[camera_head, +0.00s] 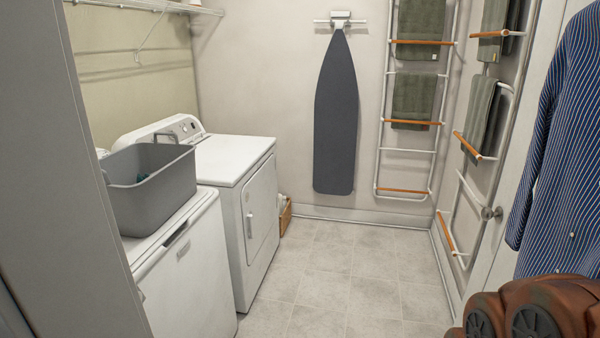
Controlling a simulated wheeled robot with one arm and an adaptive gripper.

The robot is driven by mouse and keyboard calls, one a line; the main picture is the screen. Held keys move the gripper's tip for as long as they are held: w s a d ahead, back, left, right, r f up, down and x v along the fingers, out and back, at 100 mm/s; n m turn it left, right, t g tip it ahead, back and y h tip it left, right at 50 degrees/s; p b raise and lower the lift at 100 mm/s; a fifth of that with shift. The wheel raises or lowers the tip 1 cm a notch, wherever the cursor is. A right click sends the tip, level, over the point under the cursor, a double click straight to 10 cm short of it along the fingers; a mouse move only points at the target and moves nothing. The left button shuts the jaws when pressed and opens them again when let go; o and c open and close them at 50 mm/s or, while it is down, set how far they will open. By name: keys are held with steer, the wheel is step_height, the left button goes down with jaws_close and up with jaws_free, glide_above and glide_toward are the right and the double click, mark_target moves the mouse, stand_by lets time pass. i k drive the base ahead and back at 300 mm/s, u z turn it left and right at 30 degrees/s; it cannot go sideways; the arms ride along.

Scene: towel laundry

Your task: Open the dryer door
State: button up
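The white dryer (231,164) stands against the left wall, the farther of two white machines. Its front door (261,212) faces right into the room and looks shut. A small handle (249,226) shows at the door's near edge. My gripper is not in view. An orange-brown, worn part with dark round discs at the bottom right looks like part of my arm. It is far from the dryer, near the right-hand door.
A grey basket (150,188) sits on the nearer white machine (190,262). Towels hang on racks (408,150) at the back and right. A striped shirt (565,150) hangs at right. A wicker basket (286,217) stands beyond the dryer. The tiled floor (345,275) is clear.

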mark_target(258, 194)
steer(key=i, duration=3)
steer(key=u, duration=2.25)
